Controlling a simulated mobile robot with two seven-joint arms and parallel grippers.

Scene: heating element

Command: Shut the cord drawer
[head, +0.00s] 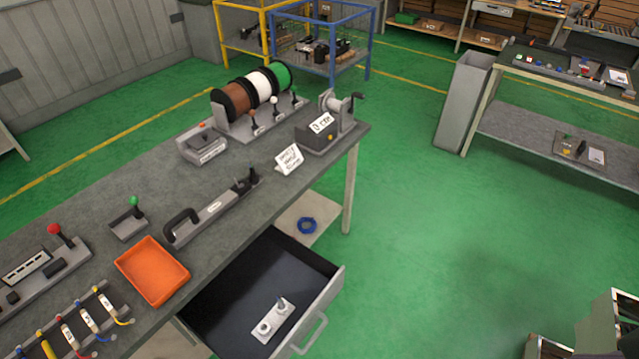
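The cord drawer (338,282) stands pulled out from under the grey workbench, in the lower middle of the head view. Its dark inside is open to view. A small light plate with two upright fittings (272,317) lies in it near the front. The drawer's grey handle (312,334) is on its front face, toward the lower right. No gripper that I can make out is in view, and nothing is seen touching the drawer.
The workbench (110,205) carries an orange tray (152,270), cable spools (258,90), a hand-crank device (328,122) and several tools. A blue coil (307,225) lies on the lower shelf. Green floor (430,230) is clear right of the drawer. Metal furniture (610,325) stands lower right.

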